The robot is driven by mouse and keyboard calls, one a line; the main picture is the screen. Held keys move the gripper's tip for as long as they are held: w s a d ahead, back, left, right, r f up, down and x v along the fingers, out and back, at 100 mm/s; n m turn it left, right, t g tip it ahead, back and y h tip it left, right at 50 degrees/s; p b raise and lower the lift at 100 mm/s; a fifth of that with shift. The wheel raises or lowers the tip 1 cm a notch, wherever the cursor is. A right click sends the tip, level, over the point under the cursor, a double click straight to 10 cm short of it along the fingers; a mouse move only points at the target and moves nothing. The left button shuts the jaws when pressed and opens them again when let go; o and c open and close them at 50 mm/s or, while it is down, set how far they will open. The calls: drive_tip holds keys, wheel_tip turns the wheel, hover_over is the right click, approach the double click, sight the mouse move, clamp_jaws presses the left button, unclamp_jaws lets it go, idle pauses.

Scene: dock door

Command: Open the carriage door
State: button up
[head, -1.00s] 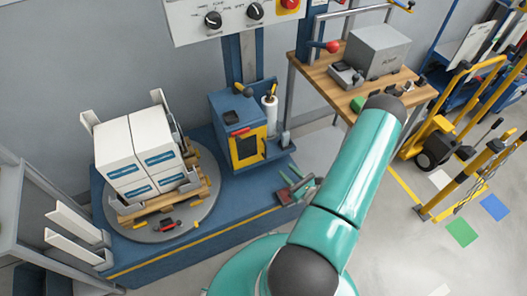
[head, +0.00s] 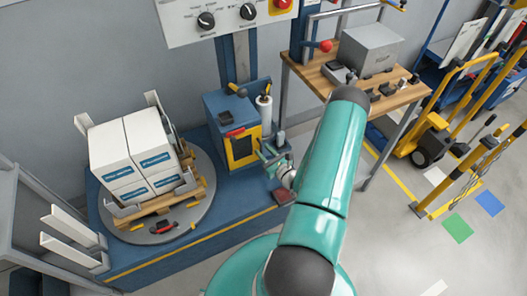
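The carriage (head: 216,104) is a blue box on the mast beside a roll of film. Its door (head: 243,147) is a yellow frame around a dark panel and looks shut, flush with the carriage front. My gripper (head: 266,153), with green fingers, is just right of the door, close to its right edge. I cannot tell whether it touches the door. The fingers are small here, and I cannot tell whether they are apart or closed.
White boxes (head: 127,152) stand on a pallet on the round turntable (head: 185,222) at left. The film roll (head: 264,112) stands close above my gripper. A wooden workbench (head: 400,97) with a grey box is at right. A control panel (head: 215,18) hangs above. Open floor lies at right.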

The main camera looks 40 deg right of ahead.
drive_tip(key=shift+w, duration=0.35)
clamp_jaws()
